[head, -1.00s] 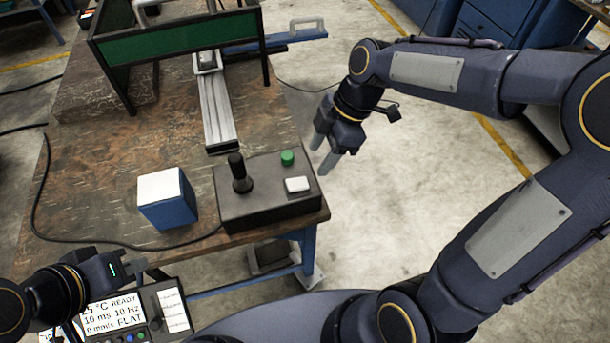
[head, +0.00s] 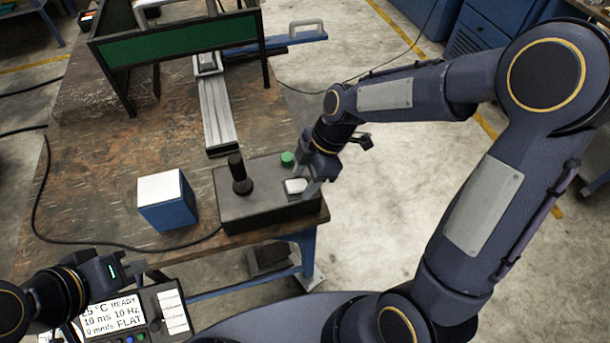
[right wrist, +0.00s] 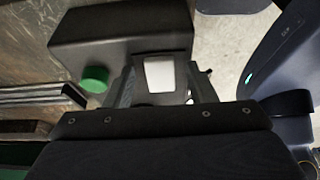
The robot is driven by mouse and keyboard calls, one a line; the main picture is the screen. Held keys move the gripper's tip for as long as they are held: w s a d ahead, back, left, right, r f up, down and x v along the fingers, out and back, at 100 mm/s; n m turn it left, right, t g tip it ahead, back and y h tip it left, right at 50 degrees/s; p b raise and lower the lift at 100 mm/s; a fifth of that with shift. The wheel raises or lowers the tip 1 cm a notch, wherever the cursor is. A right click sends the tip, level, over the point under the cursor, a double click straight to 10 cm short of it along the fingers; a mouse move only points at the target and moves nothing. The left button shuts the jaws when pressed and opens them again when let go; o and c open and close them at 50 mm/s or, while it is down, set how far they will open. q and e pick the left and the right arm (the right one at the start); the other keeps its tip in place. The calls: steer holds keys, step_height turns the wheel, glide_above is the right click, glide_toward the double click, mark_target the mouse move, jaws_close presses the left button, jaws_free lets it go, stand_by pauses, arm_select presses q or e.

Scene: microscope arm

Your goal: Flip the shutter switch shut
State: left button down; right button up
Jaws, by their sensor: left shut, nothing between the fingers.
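The shutter switch looks to be the white rocker (head: 295,186) on top of the dark control box (head: 250,212); it also shows in the right wrist view (right wrist: 160,75). Which way it is tipped is hard to tell. My right gripper (head: 306,185) is at the box's right end, pointing down, with its fingers apart beside the rocker. In the right wrist view a finger stands on each side of the rocker, with nothing clamped; whether they touch it is unclear. My left gripper (head: 138,267) is shut and empty at the lower left, away from the box.
A black joystick (head: 239,175) and a green button (head: 287,158) share the box. A blue-and-white block (head: 167,200) stands left of it. A metal rail (head: 215,112) lies behind. A display panel (head: 115,315) sits below my left gripper. Open floor lies to the right.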

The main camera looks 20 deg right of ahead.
steer(key=c, duration=0.9)
steer(key=shift+a+r+h+p, duration=0.25)
steer(key=shift+r+h+p, duration=0.1)
steer(key=shift+h+p, duration=0.3)
steer(key=shift+a+h+p, duration=0.15)
steer(key=shift+h+p, duration=0.2)
steer(key=shift+h, duration=0.1)
steer(key=shift+a+h, duration=0.25)
steer(key=shift+h, duration=0.95)
steer(key=o, duration=1)
steer(key=shift+c, duration=0.2)
